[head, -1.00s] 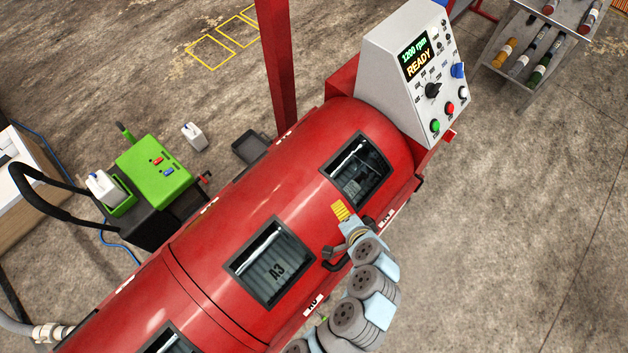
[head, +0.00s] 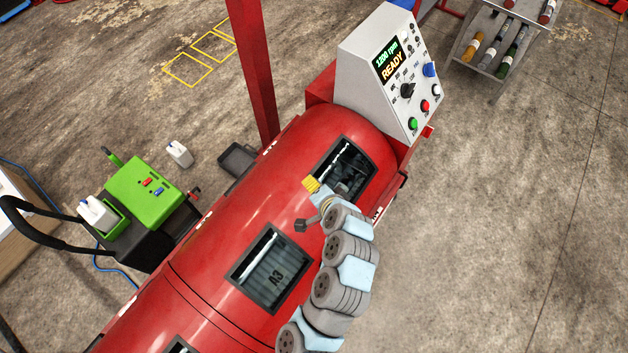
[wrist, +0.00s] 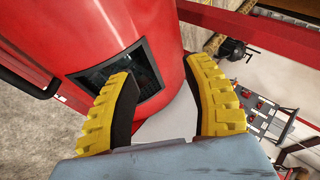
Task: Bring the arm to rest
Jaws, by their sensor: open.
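Beyond the fingers, the wrist view shows the red drum (wrist: 110,35) and one dark framed window. My arm (head: 340,270) reaches up from the bottom of the head view, bent along the drum's right side. I cannot tell how far the fingers are from the drum surface.
A control panel (head: 385,70) reading "1200 rpm READY" stands at the drum's upper end, beside a red post (head: 253,70). A green-topped cart (head: 150,188) and white jug (head: 179,153) are left. A rack of rolls (head: 500,45) is upper right. Floor at right is clear.

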